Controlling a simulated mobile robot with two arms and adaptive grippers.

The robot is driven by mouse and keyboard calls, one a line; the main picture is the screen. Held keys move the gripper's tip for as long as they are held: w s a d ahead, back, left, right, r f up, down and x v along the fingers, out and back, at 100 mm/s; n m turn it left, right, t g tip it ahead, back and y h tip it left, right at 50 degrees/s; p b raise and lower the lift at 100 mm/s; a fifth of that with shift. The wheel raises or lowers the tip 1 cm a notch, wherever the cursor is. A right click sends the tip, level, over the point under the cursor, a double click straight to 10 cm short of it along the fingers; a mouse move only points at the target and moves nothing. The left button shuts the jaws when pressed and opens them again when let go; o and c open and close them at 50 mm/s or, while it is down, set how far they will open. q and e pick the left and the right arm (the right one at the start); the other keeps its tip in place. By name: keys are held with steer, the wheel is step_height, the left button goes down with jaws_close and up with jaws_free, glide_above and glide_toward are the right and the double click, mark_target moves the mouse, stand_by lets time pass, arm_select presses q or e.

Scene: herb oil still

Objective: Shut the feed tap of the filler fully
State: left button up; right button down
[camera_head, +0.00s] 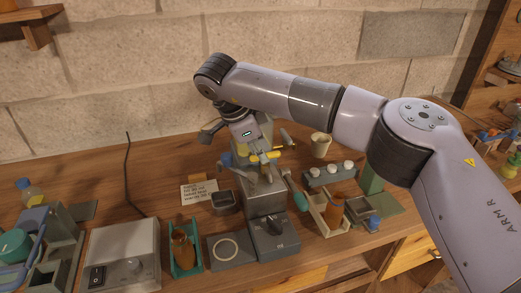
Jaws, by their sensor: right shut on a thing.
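The filler (267,207) is a grey machine standing on the wooden bench in the middle of the view. Its feed tap appears to have a yellow handle (268,156) on the upper part of the machine. My right gripper (257,162) comes down from above and is shut on this handle. The fingers and wrist hide part of the tap, so I cannot tell its exact turn. My left gripper is not in view.
Left of the filler are a note card (199,191), a ringed grey plate (227,251), a brown bottle (181,251) in a teal holder, and a knobbed box (123,259). Right are a white cup (320,145), a capped-vial rack (334,176) and an amber bottle (334,212).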

steer(key=c, duration=1.6)
jaws_free()
steer(key=shift+o, duration=0.2)
steer(key=v, duration=1.2)
